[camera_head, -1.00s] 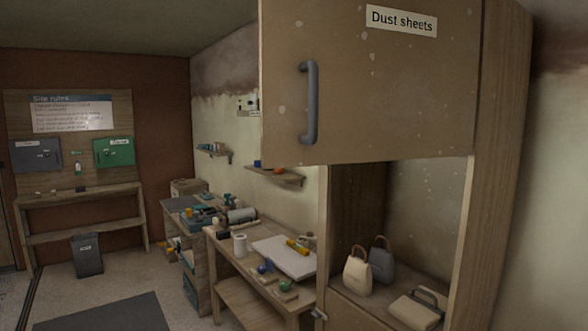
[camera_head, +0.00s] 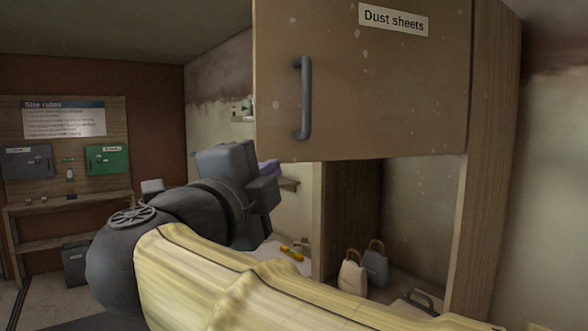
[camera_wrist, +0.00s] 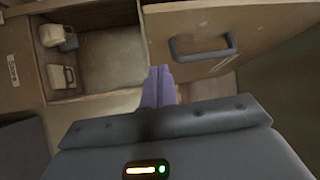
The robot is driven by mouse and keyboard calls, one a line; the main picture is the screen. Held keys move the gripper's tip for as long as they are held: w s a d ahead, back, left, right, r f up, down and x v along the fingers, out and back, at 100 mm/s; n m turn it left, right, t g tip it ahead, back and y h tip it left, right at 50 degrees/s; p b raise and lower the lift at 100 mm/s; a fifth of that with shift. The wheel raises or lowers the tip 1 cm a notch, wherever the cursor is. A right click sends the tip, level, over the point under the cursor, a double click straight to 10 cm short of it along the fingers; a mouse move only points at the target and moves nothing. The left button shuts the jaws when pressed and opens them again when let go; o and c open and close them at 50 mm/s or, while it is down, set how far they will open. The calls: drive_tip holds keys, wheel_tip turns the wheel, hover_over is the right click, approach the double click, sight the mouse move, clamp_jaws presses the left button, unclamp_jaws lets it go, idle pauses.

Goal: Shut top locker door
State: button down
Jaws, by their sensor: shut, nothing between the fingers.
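The top locker door (camera_head: 390,95) is tan and labelled "Dust sheets". It stands open, swung out from the locker (camera_head: 492,140), with its left edge reaching past the locker's left post. A dark bar handle (camera_head: 303,98) is upright near the free edge. The handle (camera_wrist: 203,46) also shows in the wrist view, to the right of my fingers. My gripper (camera_head: 269,167) is left of and below the door, partly hidden by its own body. In the wrist view my purple fingers (camera_wrist: 158,88) are together and empty, apart from the handle.
An open compartment below the door holds a cream bag (camera_head: 352,277), a grey bag (camera_head: 376,264) and a dark-handled item (camera_head: 420,300). A workbench with a yellow tool (camera_head: 292,253) stands behind my arm. A wooden rack (camera_head: 70,205) stands at the far left.

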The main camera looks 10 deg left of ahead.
drive_tip(key=s, duration=0.1)
drive_tip(key=s+m+g, duration=0.1)
drive_tip(key=s, duration=0.1)
drive_tip(key=s+m+g, duration=0.1)
drive_tip(key=shift+s+d+h, duration=0.2)
drive_tip(key=shift+d+h, duration=0.05)
drive_tip(key=shift+h, duration=0.05)
drive_tip(key=p, duration=0.3)
approach(296, 160)
drive_tip(key=w+d, duration=0.2)
drive_tip(key=d, duration=0.1)
drive_tip(key=w, duration=0.1)
drive_tip(key=w+a+p, duration=0.2)
drive_tip(key=shift+w, duration=0.35)
drive_tip(key=shift+d+f, duration=0.1)
drive_tip(key=shift+w, duration=0.15)
